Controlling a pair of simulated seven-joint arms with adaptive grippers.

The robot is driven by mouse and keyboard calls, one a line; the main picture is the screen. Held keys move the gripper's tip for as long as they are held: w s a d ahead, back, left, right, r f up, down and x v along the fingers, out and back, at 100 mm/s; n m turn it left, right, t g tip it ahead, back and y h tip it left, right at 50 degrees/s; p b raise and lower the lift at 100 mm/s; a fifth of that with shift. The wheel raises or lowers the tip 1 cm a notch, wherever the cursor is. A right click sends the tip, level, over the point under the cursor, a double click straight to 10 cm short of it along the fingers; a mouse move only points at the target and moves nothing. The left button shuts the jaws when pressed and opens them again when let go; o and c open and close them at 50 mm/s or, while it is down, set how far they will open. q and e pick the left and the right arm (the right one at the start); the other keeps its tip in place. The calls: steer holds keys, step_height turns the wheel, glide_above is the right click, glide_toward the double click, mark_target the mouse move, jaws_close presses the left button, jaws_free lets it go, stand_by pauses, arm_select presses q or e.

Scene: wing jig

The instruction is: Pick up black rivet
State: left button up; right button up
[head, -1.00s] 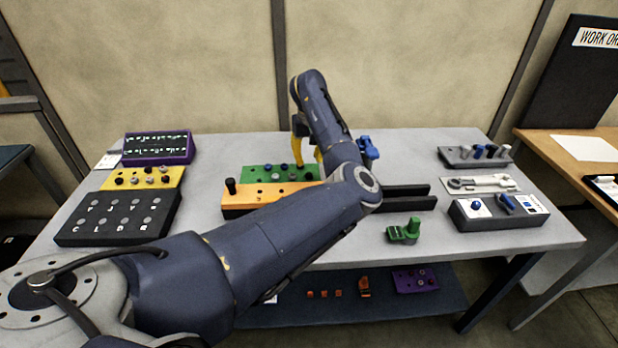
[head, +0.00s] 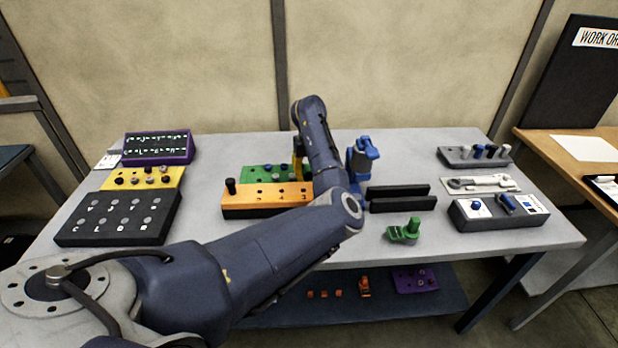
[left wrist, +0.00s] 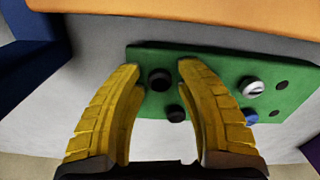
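A green board (head: 255,174) stands behind an orange block in the head view. In the left wrist view the green board (left wrist: 215,73) carries a black rivet (left wrist: 159,80), a second dark rivet (left wrist: 176,113), a silver one (left wrist: 250,87) and a blue one (left wrist: 249,116). My left gripper (left wrist: 160,66) is open over the board, its two yellow fingers apart. The first black rivet shows in the gap between the fingertips; contact cannot be told. The left gripper (head: 299,158) is mostly behind its own arm in the head view. My right gripper is not in view.
The orange block (head: 240,203) bears a tall black peg (head: 231,186). Left are a yellow block (head: 145,180), a purple-framed panel (head: 158,148) and a dark lettered box (head: 118,220). Right of my arm are a blue device (head: 362,157), black rails (head: 402,204) and a green part (head: 404,232).

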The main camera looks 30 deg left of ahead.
mark_target(309, 173)
arm_select(q)
steer(key=shift+o, duration=0.3)
jaws_close()
steer(key=shift+r, duration=0.1)
step_height(309, 173, up, 20)
stand_by(0.9)
